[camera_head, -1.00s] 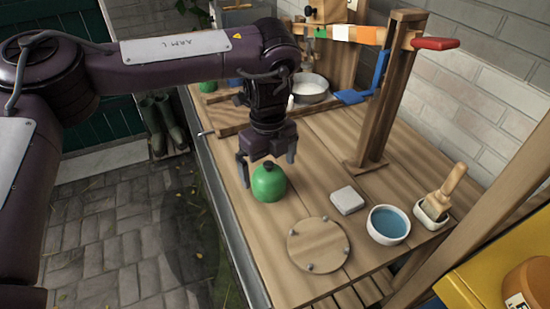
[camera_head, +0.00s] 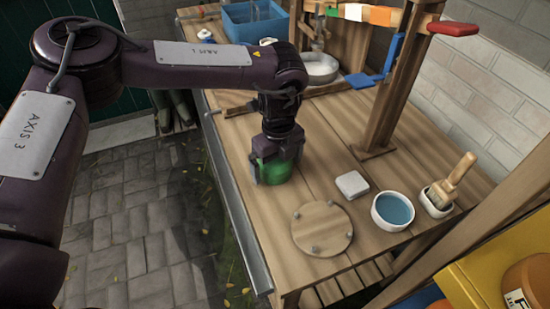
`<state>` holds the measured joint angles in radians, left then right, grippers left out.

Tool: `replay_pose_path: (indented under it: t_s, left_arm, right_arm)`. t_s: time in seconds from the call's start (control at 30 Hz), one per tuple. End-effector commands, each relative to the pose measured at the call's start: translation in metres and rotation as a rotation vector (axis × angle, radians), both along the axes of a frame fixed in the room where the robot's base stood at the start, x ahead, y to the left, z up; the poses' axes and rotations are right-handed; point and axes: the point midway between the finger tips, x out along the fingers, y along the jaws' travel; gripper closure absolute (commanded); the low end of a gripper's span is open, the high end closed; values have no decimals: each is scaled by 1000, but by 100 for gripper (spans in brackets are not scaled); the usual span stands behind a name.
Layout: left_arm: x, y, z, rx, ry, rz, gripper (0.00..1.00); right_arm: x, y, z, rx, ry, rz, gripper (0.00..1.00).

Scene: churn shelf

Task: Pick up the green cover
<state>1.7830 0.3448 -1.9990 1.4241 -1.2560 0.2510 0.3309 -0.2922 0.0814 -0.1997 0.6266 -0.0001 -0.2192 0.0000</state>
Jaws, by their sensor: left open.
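The green cover (camera_head: 273,173) is a rounded dome standing on the wooden bench top, left of centre in the head view. My left gripper (camera_head: 273,170) points down over it, with its fingers on either side of the cover. The jaws are open, and the gripper hides the cover's top. I cannot tell whether the fingers touch it. My right gripper is not in view.
On the bench (camera_head: 320,150) stand a round wooden disc with metal studs (camera_head: 322,229), a pale block (camera_head: 352,184), a bowl of blue water (camera_head: 393,209) and a brush in a white holder (camera_head: 440,197). A wooden post (camera_head: 393,100) with a red handle (camera_head: 453,28) rises behind.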

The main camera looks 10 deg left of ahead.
Motion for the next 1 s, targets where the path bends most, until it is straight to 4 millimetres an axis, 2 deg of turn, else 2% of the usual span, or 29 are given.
replay_pose_path:
  t_s: [0.1,0.4,0.47,0.77,1.0]
  left_arm:
    - [0,0,0,0,0,0,3]
    - [0,0,1,-1,-1,0,42]
    - [0,0,1,-1,-1,0,48]
    - [0,0,4,-1,-1,0,48]
    - [1,-1,29,-3,-3,-1,48]
  right_arm:
    - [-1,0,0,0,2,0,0]
    - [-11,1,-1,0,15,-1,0]
    - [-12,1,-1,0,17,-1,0]
    - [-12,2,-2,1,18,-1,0]
    - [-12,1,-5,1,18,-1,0]
